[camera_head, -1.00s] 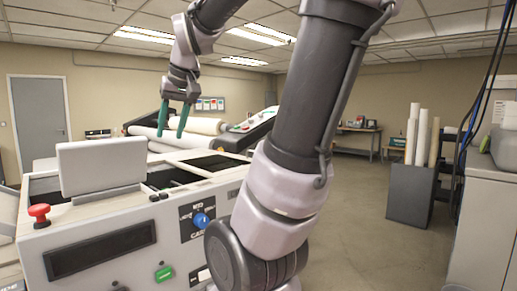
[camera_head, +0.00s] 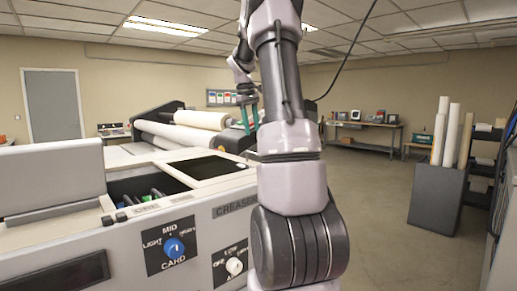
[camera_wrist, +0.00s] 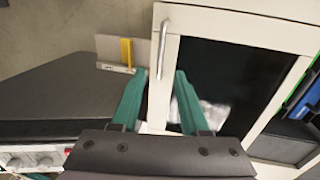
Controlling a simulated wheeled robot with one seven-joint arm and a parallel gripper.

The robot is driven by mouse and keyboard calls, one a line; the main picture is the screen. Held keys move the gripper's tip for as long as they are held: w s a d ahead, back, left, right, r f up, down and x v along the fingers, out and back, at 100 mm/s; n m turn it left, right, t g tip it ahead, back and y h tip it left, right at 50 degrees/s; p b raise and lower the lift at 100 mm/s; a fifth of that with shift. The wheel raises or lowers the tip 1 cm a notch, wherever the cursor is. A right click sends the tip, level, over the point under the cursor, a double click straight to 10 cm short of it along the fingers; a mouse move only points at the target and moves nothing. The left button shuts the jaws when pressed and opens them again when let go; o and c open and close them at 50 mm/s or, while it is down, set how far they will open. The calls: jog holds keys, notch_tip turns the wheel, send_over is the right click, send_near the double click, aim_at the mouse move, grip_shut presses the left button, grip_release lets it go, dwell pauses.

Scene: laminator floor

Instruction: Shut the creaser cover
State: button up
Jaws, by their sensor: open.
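The creaser cover (camera_head: 208,166) is a pale frame with a dark window, lying flat on top of the machine labelled CREASER. It also shows in the wrist view (camera_wrist: 285,35), with a metal bar handle (camera_wrist: 162,45) along its left edge. Beside the cover, an open bay (camera_head: 128,184) exposes coloured parts. My gripper (camera_head: 249,130) is above the machine's far right side, partly beside my arm. In the wrist view its green fingers (camera_wrist: 160,76) are apart and empty, with the handle just beyond, between the tips. Whether they touch anything is unclear.
An upright pale panel (camera_head: 52,178) stands left of the bay. Blue (camera_head: 174,248) and white (camera_head: 234,266) knobs sit on the front. Large rolls (camera_head: 200,119) lie behind the machine. Open floor (camera_head: 385,215) is to the right, before a dark roll bin (camera_head: 436,195).

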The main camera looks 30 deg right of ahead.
jog(key=f, duration=0.3)
jog(key=d+f, duration=0.1)
jog(key=f, duration=0.4)
jog(key=shift+w+d+f, duration=0.1)
jog(key=shift+d+f, duration=0.2)
jog(key=shift+f, duration=0.1)
grip_shut()
dwell(0.9)
